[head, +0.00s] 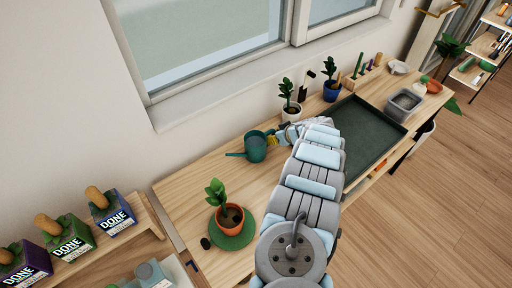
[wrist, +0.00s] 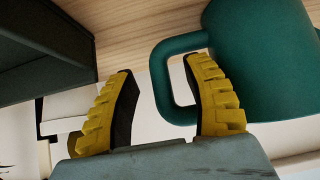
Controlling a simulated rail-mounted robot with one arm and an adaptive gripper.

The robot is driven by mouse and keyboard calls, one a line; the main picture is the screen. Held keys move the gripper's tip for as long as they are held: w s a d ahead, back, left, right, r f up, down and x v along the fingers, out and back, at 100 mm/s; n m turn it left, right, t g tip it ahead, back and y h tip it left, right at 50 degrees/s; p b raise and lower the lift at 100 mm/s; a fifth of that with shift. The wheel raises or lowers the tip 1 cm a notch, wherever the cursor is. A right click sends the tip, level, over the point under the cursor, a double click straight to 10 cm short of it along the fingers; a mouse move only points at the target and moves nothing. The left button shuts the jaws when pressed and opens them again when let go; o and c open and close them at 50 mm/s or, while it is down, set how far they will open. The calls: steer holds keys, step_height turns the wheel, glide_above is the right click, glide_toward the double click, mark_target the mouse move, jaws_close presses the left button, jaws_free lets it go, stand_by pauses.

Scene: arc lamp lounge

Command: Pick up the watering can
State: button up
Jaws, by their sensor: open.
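The watering can (head: 255,148) is teal green and stands on the wooden table, its thin spout pointing left in the head view. In the wrist view the watering can (wrist: 265,60) fills the upper right, with its looped handle (wrist: 160,75) toward the middle. My gripper (wrist: 159,68) is open, with yellow ribbed fingers. The outer bar of the handle lies between the fingers in this view. The right finger overlaps the handle's opening; I cannot tell whether either finger touches it. In the head view my gripper (head: 273,140) is at the can's right side, partly hidden by my arm.
A potted plant (head: 230,216) on a green mat stands at the front left. Two more potted plants (head: 290,108) (head: 332,90) stand behind. A dark tray (head: 361,135) lies to the right, with a grey tub (head: 403,105) beyond. Table between can and front plant is clear.

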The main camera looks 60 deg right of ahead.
steer(key=shift+w+f, duration=0.15)
steer(key=shift+w, duration=0.1)
jaws_close()
stand_by(0.5)
